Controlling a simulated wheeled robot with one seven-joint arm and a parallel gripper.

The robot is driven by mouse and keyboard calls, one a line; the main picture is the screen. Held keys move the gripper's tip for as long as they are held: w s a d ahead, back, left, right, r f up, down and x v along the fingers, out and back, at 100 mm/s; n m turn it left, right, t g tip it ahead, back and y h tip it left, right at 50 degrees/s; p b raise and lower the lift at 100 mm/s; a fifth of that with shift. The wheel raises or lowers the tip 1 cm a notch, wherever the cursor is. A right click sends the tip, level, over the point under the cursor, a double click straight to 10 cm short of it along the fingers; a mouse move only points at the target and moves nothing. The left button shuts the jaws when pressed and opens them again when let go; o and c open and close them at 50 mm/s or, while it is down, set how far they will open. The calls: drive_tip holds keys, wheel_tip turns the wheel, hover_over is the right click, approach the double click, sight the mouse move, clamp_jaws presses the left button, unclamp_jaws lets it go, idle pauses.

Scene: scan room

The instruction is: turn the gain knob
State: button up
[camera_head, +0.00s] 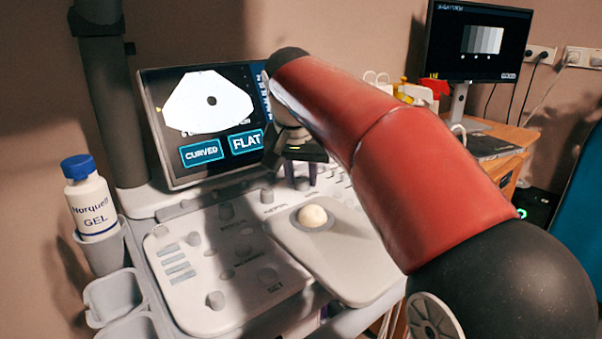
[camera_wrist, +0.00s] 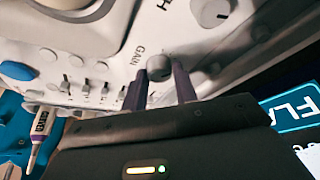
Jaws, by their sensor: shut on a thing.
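The gain knob (camera_wrist: 159,67) is a small grey round knob on the pale console panel, beside the printed word GAIN in the wrist view. My gripper (camera_wrist: 160,82) has its two dark fingers on either side of the knob and is shut on it. In the head view my gripper (camera_head: 301,174) points down at the console below the touch screen's right part. My red arm reaches in from the right. The knob itself is mostly hidden there by the fingers.
The touch screen (camera_head: 203,125) with CURVED and FLAT buttons stands just behind my gripper. Other knobs (camera_head: 215,300) and a trackball (camera_head: 312,216) lie on the console (camera_head: 190,318). A gel bottle (camera_head: 90,200) stands at the left. A monitor (camera_head: 480,42) stands back right.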

drive_tip(key=shift+d+n+y, duration=0.1)
drive_tip(key=shift+n+y, duration=0.6)
drive_tip(key=shift+n, duration=1.1)
drive_tip(key=o, duration=1)
drive_tip(key=shift+c, duration=0.2)
drive_tip(key=v, duration=0.8)
drive_tip(key=shift+s+f, duration=0.15)
